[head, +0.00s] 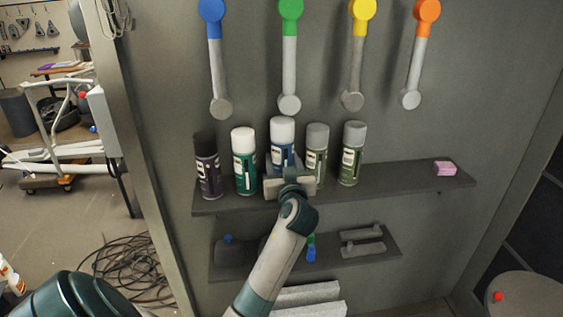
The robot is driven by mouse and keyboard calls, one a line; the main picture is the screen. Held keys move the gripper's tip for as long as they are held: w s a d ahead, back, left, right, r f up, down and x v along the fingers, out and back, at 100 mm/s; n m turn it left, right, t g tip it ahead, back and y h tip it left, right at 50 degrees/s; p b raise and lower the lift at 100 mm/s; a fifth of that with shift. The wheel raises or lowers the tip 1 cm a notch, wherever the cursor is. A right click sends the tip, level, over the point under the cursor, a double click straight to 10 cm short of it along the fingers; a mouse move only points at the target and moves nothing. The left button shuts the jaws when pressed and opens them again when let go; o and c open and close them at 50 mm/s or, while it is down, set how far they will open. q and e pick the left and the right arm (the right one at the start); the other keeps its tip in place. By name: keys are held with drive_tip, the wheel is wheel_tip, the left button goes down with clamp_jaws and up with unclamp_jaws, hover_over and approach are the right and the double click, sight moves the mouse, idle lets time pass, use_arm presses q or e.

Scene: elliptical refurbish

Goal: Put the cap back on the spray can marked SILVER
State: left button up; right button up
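Several spray cans stand in a row on the upper shelf (400,183): a dark can with a black cap (207,166), a teal can with a white cap (244,162), a blue can with a white cap (282,142), and two green cans with grey caps (317,154) (351,154). The labels are too small to read, so I cannot tell which is marked SILVER. My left gripper (290,184) is in front of the blue can and hides its lower part. Its fingertips are not clear, so I cannot tell whether it holds the can. My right gripper is not in view.
A pink block (445,168) lies at the shelf's right end. A lower shelf (345,262) holds grey items. Colored-ended grey levers (289,60) hang on the wall above. A round surface (530,300) with a small red object (498,296) is at lower right.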

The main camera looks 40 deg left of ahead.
sight(282, 166)
use_arm(q)
drive_tip(key=shift+x, duration=1.05)
wheel_tip(282, 166, down, 3)
drive_tip(key=shift+r+p, duration=0.25)
drive_tip(key=shift+p, duration=0.7)
drive_tip(key=shift+f, duration=0.45)
